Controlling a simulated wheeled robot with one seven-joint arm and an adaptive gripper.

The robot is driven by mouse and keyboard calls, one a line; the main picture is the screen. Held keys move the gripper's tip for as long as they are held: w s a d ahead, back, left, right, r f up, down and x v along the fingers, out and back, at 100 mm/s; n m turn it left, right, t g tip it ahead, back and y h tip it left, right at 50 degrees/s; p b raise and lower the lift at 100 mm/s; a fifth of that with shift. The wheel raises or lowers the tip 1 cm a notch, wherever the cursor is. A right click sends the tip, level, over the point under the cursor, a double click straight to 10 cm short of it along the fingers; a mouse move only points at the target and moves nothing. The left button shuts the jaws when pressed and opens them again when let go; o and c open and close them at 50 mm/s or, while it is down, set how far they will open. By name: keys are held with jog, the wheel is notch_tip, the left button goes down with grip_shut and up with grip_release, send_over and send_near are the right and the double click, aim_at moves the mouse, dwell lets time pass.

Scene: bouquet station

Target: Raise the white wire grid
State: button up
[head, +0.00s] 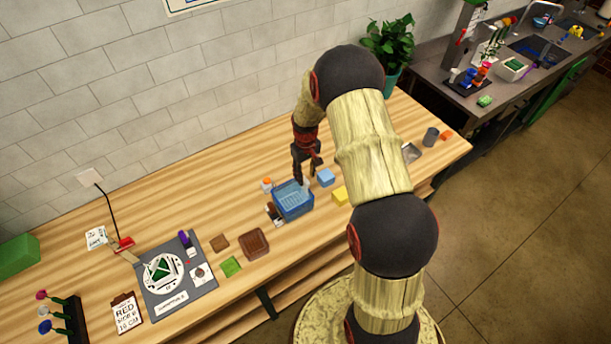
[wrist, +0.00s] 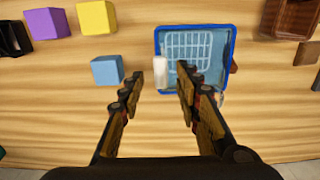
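The white wire grid (wrist: 188,51) lies inside a blue bin (wrist: 195,89); it looks pale blue through or against the bin, and I cannot tell how deep it sits. In the head view the grid (head: 290,199) shows in the open top of the bin (head: 294,212). My gripper (wrist: 160,82) is open, its fingers apart. In the wrist view a small white upright piece (wrist: 160,72) appears between the fingertips at the bin's left edge; whether it belongs to the grid is unclear. In the head view my gripper (head: 308,172) is just behind the bin.
A light-blue block (head: 326,177) and a yellow block (head: 340,195) stand right of the bin. An orange-capped white bottle (head: 266,185) stands to its left. A brown tray (head: 254,243) lies farther left. The wooden table (head: 210,205) has free room behind the bin.

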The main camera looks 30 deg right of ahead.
jog(key=shift+f, duration=1)
jog(key=shift+c, duration=1.2)
grip_shut()
